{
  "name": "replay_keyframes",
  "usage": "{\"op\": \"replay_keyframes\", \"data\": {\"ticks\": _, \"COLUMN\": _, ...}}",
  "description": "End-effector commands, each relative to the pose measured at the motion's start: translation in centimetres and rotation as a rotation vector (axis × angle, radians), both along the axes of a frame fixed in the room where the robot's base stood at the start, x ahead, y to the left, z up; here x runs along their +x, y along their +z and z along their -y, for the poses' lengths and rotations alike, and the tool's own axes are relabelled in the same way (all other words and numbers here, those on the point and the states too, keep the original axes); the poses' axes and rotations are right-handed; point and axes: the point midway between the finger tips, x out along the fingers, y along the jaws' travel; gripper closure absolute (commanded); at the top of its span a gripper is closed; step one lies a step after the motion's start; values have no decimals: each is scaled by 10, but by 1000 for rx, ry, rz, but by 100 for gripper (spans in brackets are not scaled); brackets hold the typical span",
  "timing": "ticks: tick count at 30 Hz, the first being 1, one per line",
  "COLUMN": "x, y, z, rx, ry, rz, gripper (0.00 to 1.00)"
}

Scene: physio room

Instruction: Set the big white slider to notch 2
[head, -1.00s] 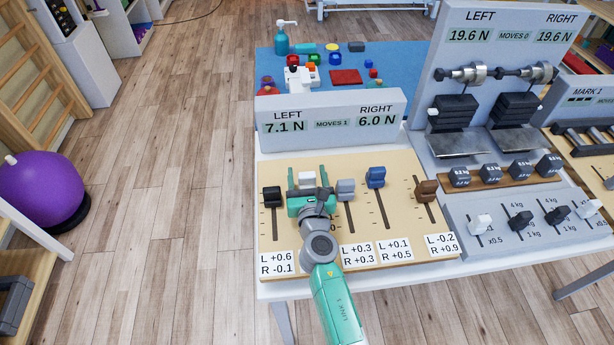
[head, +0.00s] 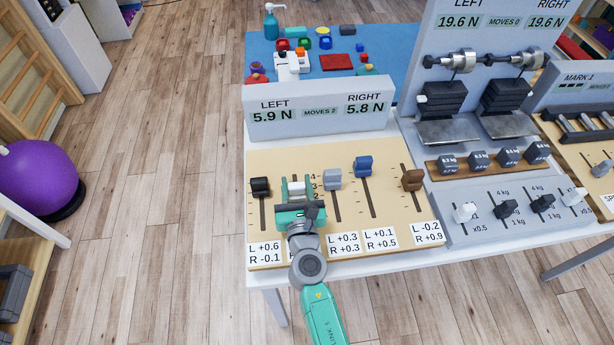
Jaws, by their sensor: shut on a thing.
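The big white slider (head: 296,188) stands on the tan slider board (head: 385,228), second from the left. My gripper (head: 298,200) is over its track, with a green finger on each side of the white knob, and is shut on it. The gripper and wrist hide the lower track and most of this slider's label. Some scale numbers show just right of the knob, but I cannot tell which notch it sits at. The display (head: 318,112) behind reads LEFT 5.9 N, RIGHT 5.8 N, MOVES 2.
A black slider (head: 260,186) is close on the left; grey (head: 332,179), blue (head: 363,166) and brown (head: 412,180) sliders stand to the right. A weight rig (head: 480,150) with small sliders stands farther right. A blue mat (head: 395,52) with small objects lies behind the display.

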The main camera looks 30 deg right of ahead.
Motion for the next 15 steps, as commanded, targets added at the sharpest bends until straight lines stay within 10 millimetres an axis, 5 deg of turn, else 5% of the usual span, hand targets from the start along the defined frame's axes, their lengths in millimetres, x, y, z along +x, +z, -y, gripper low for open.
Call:
{"op": "replay_keyframes", "data": {"ticks": 2, "x": 0, "y": 0, "z": 1, "rx": 1, "ry": -2, "rz": 0, "gripper": 100}}
{"op": "replay_keyframes", "data": {"ticks": 3, "x": 0, "y": 0, "z": 1, "rx": 1, "ry": -2, "rz": 0, "gripper": 58}}
{"op": "replay_keyframes", "data": {"ticks": 6, "x": 0, "y": 0, "z": 1, "rx": 1, "ry": -2, "rz": 0, "gripper": 38}}
{"op": "replay_keyframes", "data": {"ticks": 15, "x": -2, "y": 0, "z": 0, "rx": 1, "ry": -2, "rz": 0, "gripper": 38}}
